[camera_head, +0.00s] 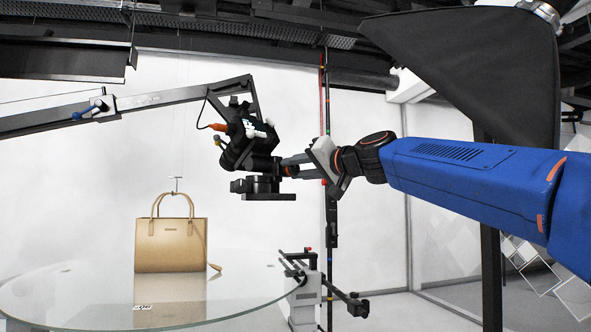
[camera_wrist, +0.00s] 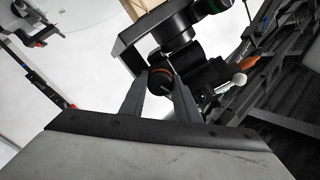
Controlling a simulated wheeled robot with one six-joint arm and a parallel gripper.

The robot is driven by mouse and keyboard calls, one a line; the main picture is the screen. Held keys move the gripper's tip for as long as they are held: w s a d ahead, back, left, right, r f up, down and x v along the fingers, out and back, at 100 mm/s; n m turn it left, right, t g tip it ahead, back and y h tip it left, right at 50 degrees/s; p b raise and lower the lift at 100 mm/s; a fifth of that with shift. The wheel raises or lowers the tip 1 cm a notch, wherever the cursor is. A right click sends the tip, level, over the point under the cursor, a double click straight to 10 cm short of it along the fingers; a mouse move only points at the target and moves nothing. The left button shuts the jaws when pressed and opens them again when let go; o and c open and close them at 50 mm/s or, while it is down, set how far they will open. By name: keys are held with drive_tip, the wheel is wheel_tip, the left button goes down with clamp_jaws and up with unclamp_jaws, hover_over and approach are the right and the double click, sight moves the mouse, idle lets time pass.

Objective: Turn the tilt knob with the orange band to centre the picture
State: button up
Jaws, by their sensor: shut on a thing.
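The tilt knob with the orange band (camera_wrist: 159,78) sits between my fingertips in the wrist view. It is a dark round knob with an orange ring along its edge. My gripper (camera_wrist: 163,86) is shut on it, one finger on each side. The camera rig hangs from a long boom (camera_head: 170,97). The tan handbag (camera_head: 170,245) stands upright on the glass turntable (camera_head: 60,300). The picture from the rig's camera is not visible.
A clamp stand (camera_head: 304,290) is at the turntable's right edge, below my arm. A vertical pole (camera_head: 328,110) rises behind my gripper. A black softbox (camera_head: 480,60) hangs above my arm.

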drive_tip(key=shift+m, duration=1.9)
drive_tip(key=o, duration=1)
drive_tip(key=shift+o, duration=0.2)
drive_tip(key=shift+d, duration=0.15)
drive_tip(key=v, duration=1.7)
drive_tip(key=shift+d, duration=0.1)
